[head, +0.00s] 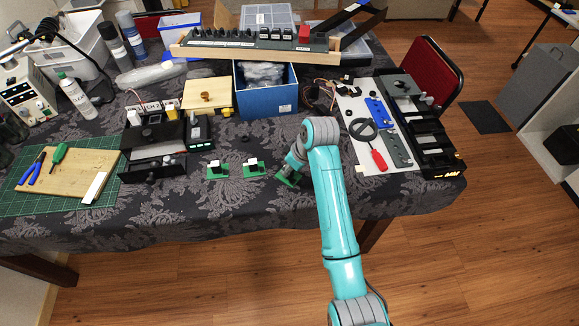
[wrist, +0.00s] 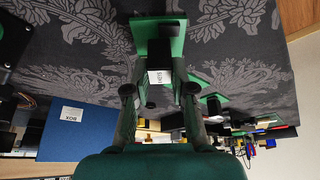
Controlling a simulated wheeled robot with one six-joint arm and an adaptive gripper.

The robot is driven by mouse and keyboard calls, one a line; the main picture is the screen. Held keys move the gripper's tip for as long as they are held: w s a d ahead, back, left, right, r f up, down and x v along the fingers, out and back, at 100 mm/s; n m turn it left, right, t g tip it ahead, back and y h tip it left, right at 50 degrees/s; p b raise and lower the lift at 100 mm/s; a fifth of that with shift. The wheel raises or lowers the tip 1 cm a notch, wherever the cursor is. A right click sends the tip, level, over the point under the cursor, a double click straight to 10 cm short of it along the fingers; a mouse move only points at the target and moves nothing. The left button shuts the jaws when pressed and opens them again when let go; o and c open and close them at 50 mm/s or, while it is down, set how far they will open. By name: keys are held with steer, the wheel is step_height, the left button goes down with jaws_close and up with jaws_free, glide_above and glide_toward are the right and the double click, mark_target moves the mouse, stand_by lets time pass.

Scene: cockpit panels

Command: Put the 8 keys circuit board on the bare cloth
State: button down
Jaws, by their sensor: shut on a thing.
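My gripper (head: 292,166) is at the front of the table, low over the cloth, with a green circuit board (head: 288,180) at its fingertips. In the wrist view, my gripper (wrist: 160,92) has its two fingers either side of the dark block on the green circuit board (wrist: 145,35). A white label on the block faces the camera; I cannot read it surely as 8 keys. Whether the board touches the cloth is unclear. The patterned dark cloth (head: 230,205) is bare in front of the boards.
Two similar green boards (head: 217,170) and (head: 254,167) lie left of my gripper. A blue box (head: 268,98) stands behind. A green cutting mat (head: 25,200) is at far left.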

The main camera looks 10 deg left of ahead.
steer(key=c, duration=1)
jaws_free()
steer(key=shift+f, duration=0.1)
steer(key=v, duration=1.2)
steer(key=shift+s, duration=0.1)
